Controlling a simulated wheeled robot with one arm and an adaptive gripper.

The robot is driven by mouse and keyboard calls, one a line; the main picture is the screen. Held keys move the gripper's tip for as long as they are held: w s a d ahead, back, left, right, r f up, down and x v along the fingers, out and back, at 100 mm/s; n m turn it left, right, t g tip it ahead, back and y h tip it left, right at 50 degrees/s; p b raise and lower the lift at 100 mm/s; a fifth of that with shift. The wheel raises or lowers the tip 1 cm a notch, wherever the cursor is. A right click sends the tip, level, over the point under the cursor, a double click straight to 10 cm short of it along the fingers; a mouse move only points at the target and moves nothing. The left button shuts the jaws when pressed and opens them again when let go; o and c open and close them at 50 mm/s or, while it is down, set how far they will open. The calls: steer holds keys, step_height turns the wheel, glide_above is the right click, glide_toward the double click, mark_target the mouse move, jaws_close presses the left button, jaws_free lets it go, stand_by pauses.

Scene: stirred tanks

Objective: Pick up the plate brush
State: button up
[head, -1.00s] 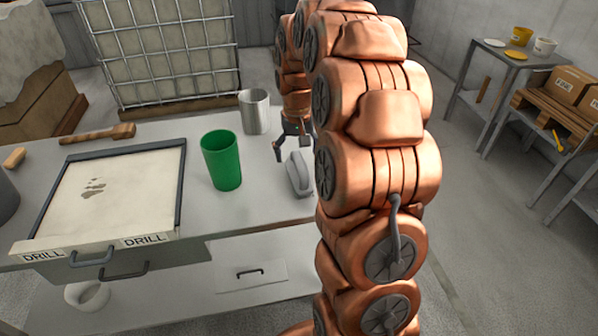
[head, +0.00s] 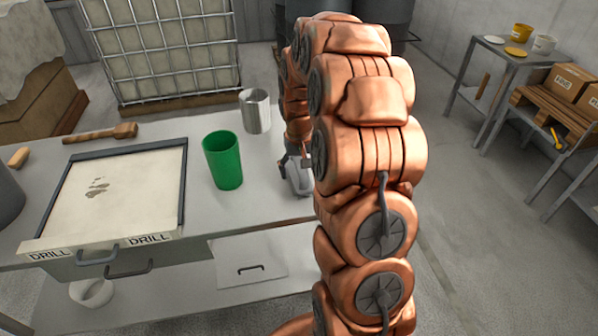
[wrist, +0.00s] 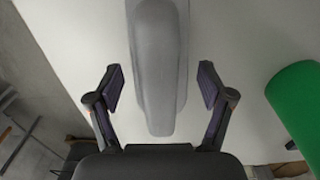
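A grey, long, rounded object, which I take to be the plate brush (head: 300,179), lies on the table near its right end, partly hidden behind my arm. In the wrist view the same plate brush (wrist: 157,70) runs lengthwise between my fingers. My gripper (wrist: 162,86) is open, with one finger on each side of the brush and a visible gap on both sides. In the head view my gripper (head: 288,162) is low over the brush, mostly hidden by my arm.
A green cup (head: 222,160) stands left of the brush, with a metal cup (head: 255,111) behind it. A framed tray labelled DRILL (head: 120,190) and a wooden-handled tool (head: 100,133) lie further left. A side table (head: 500,55) stands at the back right.

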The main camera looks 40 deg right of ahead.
mark_target(297, 162)
steer(key=c, duration=1)
steer(key=shift+r, duration=0.15)
steer(key=shift+r+b, duration=0.25)
steer(key=shift+b, duration=0.05)
steer(key=shift+a+r+b, duration=0.25)
steer(key=shift+r+b, duration=0.1)
steer(key=shift+r, duration=0.35)
steer(key=shift+a+r+b, duration=0.2)
steer(key=shift+r+b, duration=0.15)
steer(key=shift+r, duration=0.35)
steer(key=a+b, duration=0.1)
steer(key=a, duration=0.4)
steer(key=s+a+r+b, duration=0.1)
steer(key=a, duration=0.4)
steer(key=a+b, duration=0.1)
steer(key=a, duration=0.4)
steer(key=shift+s+r, duration=0.2)
steer(key=shift+s, duration=0.1)
